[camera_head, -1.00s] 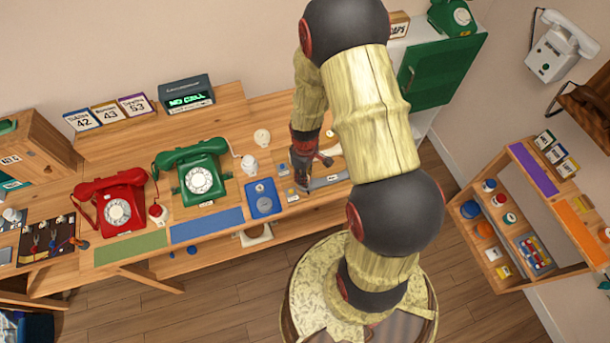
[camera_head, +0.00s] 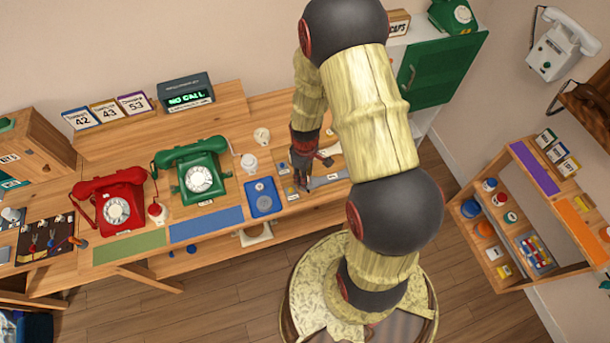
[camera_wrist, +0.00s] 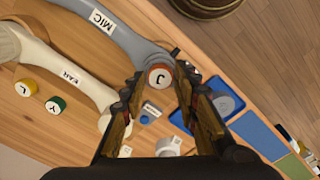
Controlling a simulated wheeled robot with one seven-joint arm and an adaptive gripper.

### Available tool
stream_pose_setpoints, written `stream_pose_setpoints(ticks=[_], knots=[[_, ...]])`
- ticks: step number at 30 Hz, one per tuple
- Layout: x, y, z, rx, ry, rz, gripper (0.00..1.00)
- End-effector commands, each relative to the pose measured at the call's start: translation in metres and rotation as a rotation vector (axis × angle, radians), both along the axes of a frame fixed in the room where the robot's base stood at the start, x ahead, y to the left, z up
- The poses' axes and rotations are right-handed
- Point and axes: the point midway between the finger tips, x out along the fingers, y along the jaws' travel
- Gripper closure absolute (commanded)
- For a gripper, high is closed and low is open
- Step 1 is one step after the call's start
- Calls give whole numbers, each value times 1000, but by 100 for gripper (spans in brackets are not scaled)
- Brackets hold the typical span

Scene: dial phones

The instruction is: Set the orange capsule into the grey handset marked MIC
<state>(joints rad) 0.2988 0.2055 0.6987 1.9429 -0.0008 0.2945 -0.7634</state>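The grey handset marked MIC (camera_wrist: 100,22) lies on the wooden bench; in the head view it (camera_head: 328,180) is right of my gripper. A round orange-rimmed capsule with a white top marked J (camera_wrist: 159,76) is at the handset's near end in the wrist view. I cannot tell whether it is fully seated. My gripper (camera_wrist: 157,68) has its two fingers spread on either side of the capsule, with visible gaps between the tips and its rim. In the head view my gripper (camera_head: 301,186) is low over the bench, its tips partly hidden.
A white handset marked EAR (camera_wrist: 70,76) lies beside the grey one. A blue tray (camera_head: 263,208), green phone (camera_head: 197,170) and red phone (camera_head: 113,203) are to the left in the head view.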

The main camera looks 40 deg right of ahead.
Motion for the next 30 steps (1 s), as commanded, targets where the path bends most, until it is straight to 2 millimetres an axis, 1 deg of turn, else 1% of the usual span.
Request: stream_pose_setpoints(ticks=[1, 7, 17, 20, 23, 30], knots=[[0, 0, 0, 0, 0, 0, 65], [0, 0, 0, 0, 0, 0, 54], [1, 0, 3, 0, -1, 0, 54], [1, 0, 12, -1, -3, 0, 54], [2, 0, 28, -1, -5, 0, 54], [1, 0, 78, -1, -4, 0, 54]])
